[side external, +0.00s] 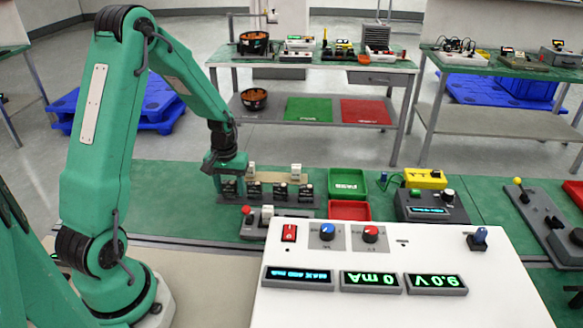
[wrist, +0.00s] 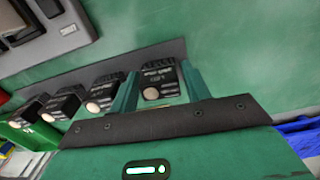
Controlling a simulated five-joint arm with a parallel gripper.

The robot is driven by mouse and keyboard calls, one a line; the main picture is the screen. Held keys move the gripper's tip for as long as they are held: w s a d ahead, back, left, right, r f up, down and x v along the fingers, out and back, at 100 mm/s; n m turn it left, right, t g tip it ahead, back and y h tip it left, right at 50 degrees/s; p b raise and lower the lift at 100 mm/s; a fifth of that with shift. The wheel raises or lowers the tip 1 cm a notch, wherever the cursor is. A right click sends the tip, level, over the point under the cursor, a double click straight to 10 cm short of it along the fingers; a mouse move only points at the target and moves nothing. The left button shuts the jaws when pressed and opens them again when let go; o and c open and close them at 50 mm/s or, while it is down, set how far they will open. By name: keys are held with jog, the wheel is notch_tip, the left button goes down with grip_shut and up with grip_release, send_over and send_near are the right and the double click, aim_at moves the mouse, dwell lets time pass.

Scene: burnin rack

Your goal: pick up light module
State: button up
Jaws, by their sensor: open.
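A row of small dark modules with pale round fronts and white lettering stands on a grey rack strip. In the wrist view the end module (wrist: 158,74) sits between the two green fingers of my gripper (wrist: 160,90). The fingers are open, one on each side of it; I cannot tell whether they touch it. Its lettering is too small to read surely, so I cannot tell whether it is the light module. In the side external view my gripper (side external: 226,176) is low over the left end of the rack (side external: 268,203), partly hiding the module there.
Further modules (wrist: 102,92) stand close beside the left finger. A green tray (side external: 348,182) and a red tray (side external: 349,211) lie right of the rack. A grey switch box (side external: 256,228) and a white control panel (side external: 400,250) stand nearer the camera.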

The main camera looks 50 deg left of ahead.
aim_at(229, 182)
jog(key=c, duration=0.8)
jog(key=shift+o, duration=0.2)
jog(key=shift+r, duration=0.15)
jog(key=shift+r, duration=0.45)
notch_tip(229, 182, up, 3)
jog(key=shift+r, duration=0.1)
jog(key=d+r, duration=0.6)
jog(key=d, duration=0.5)
jog(key=shift+s+d+r, duration=0.3)
